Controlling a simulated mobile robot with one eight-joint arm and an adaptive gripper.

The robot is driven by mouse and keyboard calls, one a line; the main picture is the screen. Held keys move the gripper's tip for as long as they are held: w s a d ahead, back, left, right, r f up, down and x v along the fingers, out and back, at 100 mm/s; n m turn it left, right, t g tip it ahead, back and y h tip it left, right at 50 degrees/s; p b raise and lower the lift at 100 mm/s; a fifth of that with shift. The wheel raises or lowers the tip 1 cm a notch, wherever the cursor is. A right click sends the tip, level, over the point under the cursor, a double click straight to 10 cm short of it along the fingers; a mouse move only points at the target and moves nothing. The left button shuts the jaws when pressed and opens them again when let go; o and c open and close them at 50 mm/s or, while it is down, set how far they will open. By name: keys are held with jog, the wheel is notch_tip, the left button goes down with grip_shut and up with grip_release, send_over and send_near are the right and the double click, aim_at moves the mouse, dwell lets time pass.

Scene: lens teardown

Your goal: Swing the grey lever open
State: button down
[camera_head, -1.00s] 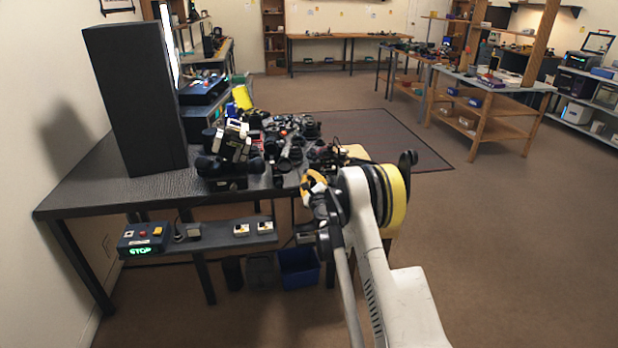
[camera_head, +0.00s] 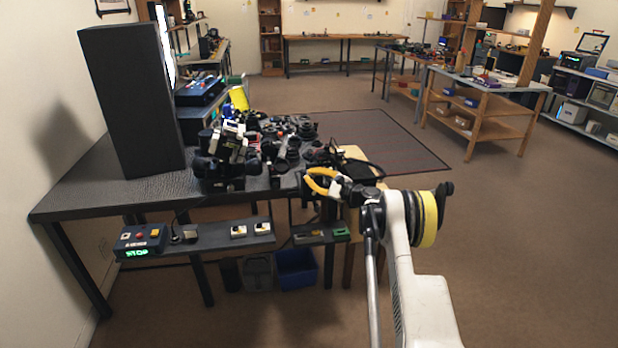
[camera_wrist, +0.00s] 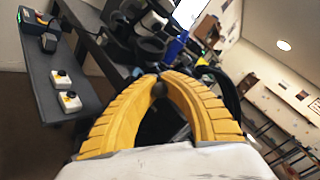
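I cannot pick out the grey lever for certain in either view. A dark and white device (camera_head: 228,150) stands at the front of the dark bench (camera_head: 90,185), among crowded dark parts. My gripper (camera_head: 306,175) has yellow curved fingers and is over the bench's right end, to the right of that device. In the wrist view, the ribbed yellow fingers (camera_wrist: 160,77) meet at their tips. A small dark round shape shows just below the tips; I cannot tell whether it is behind them. Nothing is clearly held.
Below the bench top is a shelf with a control box (camera_head: 142,240) reading STOP and small white switches (camera_head: 238,231). A blue bin (camera_head: 297,268) stands on the floor underneath. A tall black panel (camera_head: 130,100) rises at left. The floor right of my arm is clear.

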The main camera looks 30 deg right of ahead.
jog(key=shift+d+n+g+y, duration=0.15)
jog(key=shift+n+g+y, duration=0.3)
jog(key=shift+y, duration=0.25)
jog(key=c, duration=1.4)
grip_release()
jog(key=shift+d, duration=0.1)
jog(key=shift+o, duration=0.2)
jog(key=shift+h, duration=0.3)
